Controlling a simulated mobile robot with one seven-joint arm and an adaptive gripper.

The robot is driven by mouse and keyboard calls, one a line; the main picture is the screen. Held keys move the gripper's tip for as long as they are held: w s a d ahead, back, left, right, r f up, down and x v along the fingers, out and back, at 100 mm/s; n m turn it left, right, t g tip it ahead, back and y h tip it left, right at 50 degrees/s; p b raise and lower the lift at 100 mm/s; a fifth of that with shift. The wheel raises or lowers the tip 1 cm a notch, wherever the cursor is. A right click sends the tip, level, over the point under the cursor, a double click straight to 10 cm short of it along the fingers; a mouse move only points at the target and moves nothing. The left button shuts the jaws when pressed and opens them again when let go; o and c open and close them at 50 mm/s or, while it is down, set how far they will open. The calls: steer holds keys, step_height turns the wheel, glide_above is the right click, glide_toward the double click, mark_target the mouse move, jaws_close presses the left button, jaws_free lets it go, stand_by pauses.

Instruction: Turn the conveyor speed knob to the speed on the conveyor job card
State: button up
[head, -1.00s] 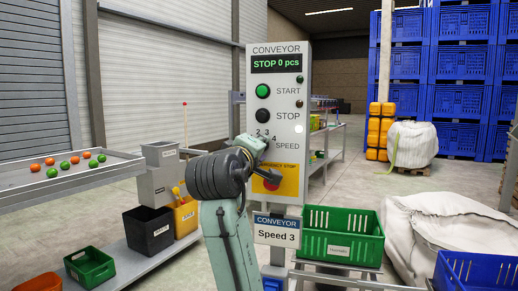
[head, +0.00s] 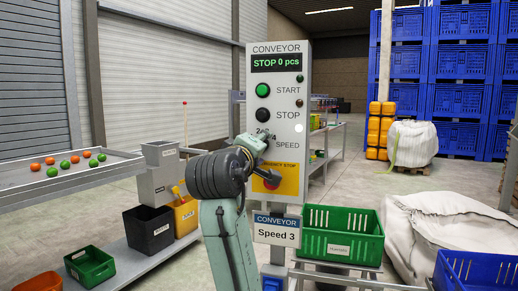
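The conveyor control panel (head: 289,125) is a grey upright box whose screen (head: 276,63) reads "STOP 0 pcs". The conveyor job card (head: 276,230) below it reads "Speed 3". My gripper (head: 262,136) is in front of the panel at the speed dial, left of the SPEED label (head: 287,146). The speed knob is hidden behind my gripper, so its setting does not show. The dial numbers are partly covered; the 2 and the 4 can be made out. The fingers are too small and overlapped to tell open from shut, or whether they touch the knob.
On the panel are a green START button (head: 263,90), a black STOP button (head: 262,115) and, close below my gripper, the yellow emergency stop plate (head: 289,181). A green crate (head: 340,234) stands low to the right. A tray with balls (head: 110,171) is at left.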

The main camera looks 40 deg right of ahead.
steer(key=v, duration=1.2)
steer(key=shift+r, duration=0.1)
